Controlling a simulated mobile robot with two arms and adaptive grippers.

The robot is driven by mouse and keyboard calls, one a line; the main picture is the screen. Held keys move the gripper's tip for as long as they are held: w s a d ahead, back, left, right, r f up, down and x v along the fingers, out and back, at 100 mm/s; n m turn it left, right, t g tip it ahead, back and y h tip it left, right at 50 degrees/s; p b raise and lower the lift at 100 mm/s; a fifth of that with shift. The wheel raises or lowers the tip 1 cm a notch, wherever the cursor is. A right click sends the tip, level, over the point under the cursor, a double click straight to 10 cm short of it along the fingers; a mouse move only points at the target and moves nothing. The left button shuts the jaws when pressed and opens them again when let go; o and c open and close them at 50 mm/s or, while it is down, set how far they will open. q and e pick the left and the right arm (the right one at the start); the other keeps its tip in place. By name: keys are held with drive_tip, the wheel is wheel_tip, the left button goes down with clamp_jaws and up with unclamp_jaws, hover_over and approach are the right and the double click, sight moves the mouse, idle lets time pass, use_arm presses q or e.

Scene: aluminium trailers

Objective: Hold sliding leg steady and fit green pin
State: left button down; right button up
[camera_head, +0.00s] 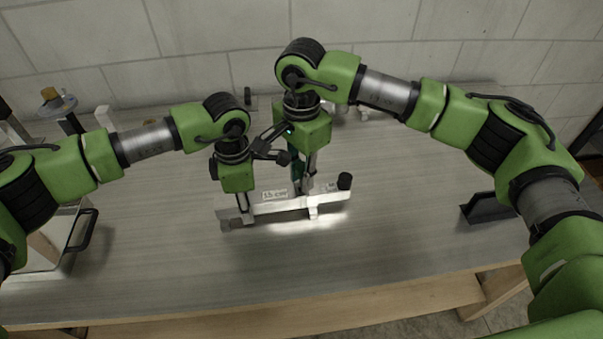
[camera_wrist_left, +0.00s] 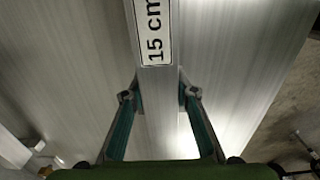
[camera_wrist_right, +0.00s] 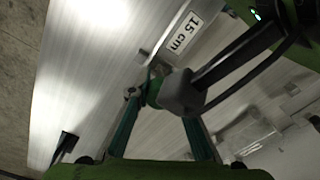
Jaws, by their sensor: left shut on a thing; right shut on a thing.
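The sliding leg (camera_head: 272,207) is a long silver bar lying across the middle of the bench. Its "15 cm" label shows in the left wrist view, where the bar (camera_wrist_left: 158,90) runs between the fingers. My left gripper (camera_head: 244,215) is shut on the bar near its left end. My right gripper (camera_head: 309,188) is shut just above the bar, right of its middle. In the right wrist view a small green piece, apparently the green pin (camera_wrist_right: 153,91), sits between its fingertips, partly hidden by a dark part of my other gripper. I cannot tell whether the pin touches the bar.
A dark knob (camera_head: 345,181) stands at the bar's right end. A dark angled bracket (camera_head: 487,209) is at the bench's right. A case with a black handle (camera_head: 84,231) stands at the left. The front of the metal bench (camera_head: 200,275) is clear. My two grippers are close together.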

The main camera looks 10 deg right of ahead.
sight(301, 166)
drive_tip(key=shift+f, duration=0.95)
drive_tip(key=o, duration=1.1)
wheel_tip(301, 166, up, 12)
drive_tip(key=shift+f, duration=0.1)
use_arm(q)
drive_tip(key=c, duration=1.6)
unclamp_jaws()
drive_tip(key=shift+o, duration=0.2)
